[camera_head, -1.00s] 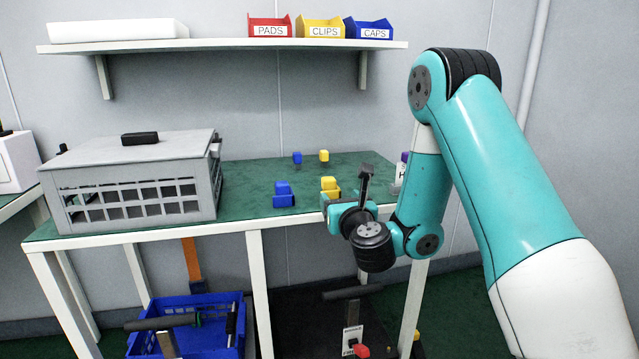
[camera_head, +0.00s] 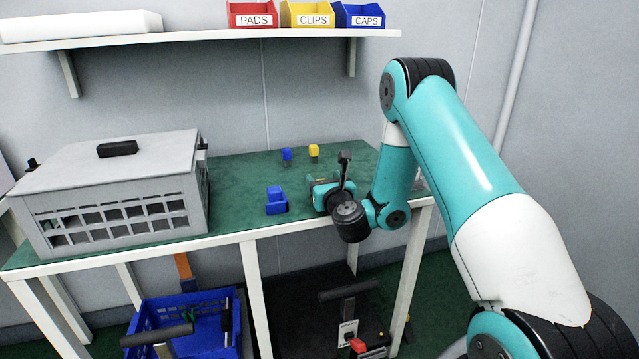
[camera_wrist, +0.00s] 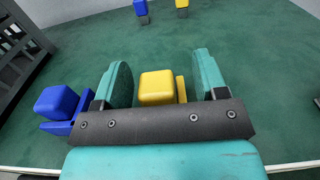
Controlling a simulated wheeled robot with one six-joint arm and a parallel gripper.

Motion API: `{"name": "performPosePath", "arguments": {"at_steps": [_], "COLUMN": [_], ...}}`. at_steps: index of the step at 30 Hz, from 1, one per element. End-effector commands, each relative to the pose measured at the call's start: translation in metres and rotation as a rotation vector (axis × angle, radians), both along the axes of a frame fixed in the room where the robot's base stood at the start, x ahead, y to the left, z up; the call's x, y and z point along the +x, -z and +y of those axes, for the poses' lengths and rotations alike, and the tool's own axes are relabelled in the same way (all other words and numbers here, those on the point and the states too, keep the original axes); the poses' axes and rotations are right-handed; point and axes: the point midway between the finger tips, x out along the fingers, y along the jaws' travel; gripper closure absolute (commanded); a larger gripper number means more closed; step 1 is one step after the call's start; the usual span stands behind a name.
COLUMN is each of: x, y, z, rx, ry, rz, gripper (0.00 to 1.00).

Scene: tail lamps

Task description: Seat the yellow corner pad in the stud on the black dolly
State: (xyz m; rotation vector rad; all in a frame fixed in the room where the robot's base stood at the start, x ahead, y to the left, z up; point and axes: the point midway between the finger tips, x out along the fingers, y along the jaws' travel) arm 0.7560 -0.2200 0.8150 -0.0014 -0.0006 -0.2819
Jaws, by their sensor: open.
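A yellow piece (camera_wrist: 157,87), a block with a yellow upright part at its right, stands on the green table between the teal fingers of my gripper (camera_wrist: 162,70) in the wrist view. The fingers are open, with a gap visible at the left. Another yellow block (camera_head: 314,150) stands on a grey stem farther back. I cannot tell from its look which is the corner pad. The black dolly (camera_head: 285,312) is under the table, partly covered by table legs; its stud is not clear.
A similar blue piece (camera_wrist: 56,103) stands left of my gripper, and a blue block on a stem (camera_head: 286,153) farther back. A grey slotted box (camera_head: 120,195) fills the table's left. A blue crate (camera_head: 185,318) is below.

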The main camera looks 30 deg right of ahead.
Motion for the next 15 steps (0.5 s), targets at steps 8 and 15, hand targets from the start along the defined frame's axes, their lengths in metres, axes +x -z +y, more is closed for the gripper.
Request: {"name": "performPosePath", "arguments": {"at_steps": [8,15], "x": [0.001,0.0005], "y": [0.0015,0.0012], "z": [0.0044,0.003], "rx": [0.002,0.001], "ry": [-0.006,-0.004], "rz": [0.0,0.001], "gripper": [0.69,0.87]}}
